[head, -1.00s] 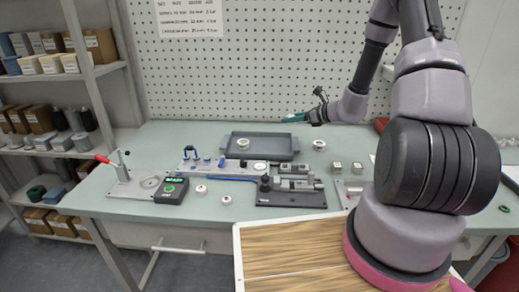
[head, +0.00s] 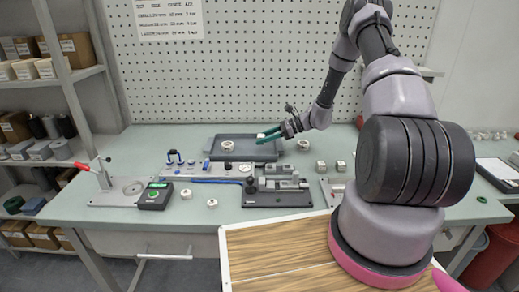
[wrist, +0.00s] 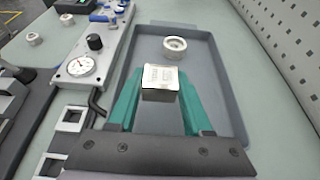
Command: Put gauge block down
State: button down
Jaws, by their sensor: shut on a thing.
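The gauge block (wrist: 160,82) is a small pale metal block with markings on its top face. My gripper (head: 264,136) has teal fingers and is shut on the block, which shows only as a small light spot (head: 261,134) in the head view. In the wrist view the fingers (wrist: 160,92) stand on both sides of it. The block is over the grey tray (wrist: 222,88), toward its right end in the head view (head: 243,157). I cannot tell whether the block touches the tray floor.
A white ring-shaped cap (wrist: 174,47) sits in the tray. A dial gauge fixture (wrist: 80,66) stands beside the tray. The pegboard (head: 235,60) rises behind.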

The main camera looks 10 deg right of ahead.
aim_at(263, 153)
jog(key=shift+f, duration=2.3)
jog(key=shift+f, duration=0.1)
jog(key=shift+c, duration=1.6)
grip_release()
